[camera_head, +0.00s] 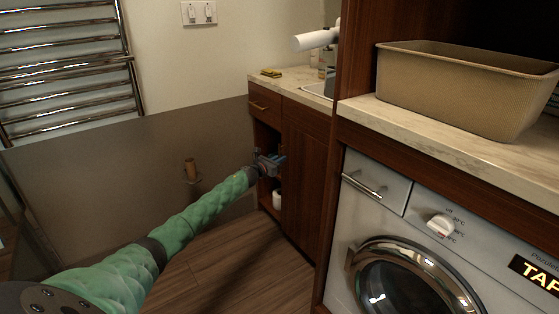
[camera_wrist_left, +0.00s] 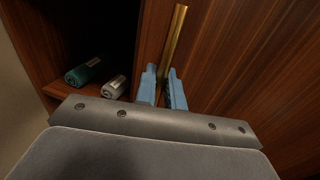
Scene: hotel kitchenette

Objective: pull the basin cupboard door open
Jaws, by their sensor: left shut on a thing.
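The basin cupboard stands under the stone-look counter in the head view. Its brown wood door (camera_head: 305,185) is on the right side of the front, beside a dark open compartment (camera_head: 265,140). In the left wrist view the door (camera_wrist_left: 235,70) carries a vertical brass bar handle (camera_wrist_left: 178,42). My left gripper (camera_head: 272,165) is at the door's left edge. Its blue fingers (camera_wrist_left: 162,88) are shut on the lower part of the handle, and the palm hides the handle's lower end. I cannot tell whether the door is ajar. My right gripper is not in view.
Rolled teal (camera_wrist_left: 84,72) and grey (camera_wrist_left: 114,87) items lie in the open compartment. A drawer (camera_head: 264,106) sits above it. A washing machine (camera_head: 400,240) and counter with a beige bin (camera_head: 455,90) stand at right. Wood floor (camera_head: 235,265) before the cupboard is clear except my arm.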

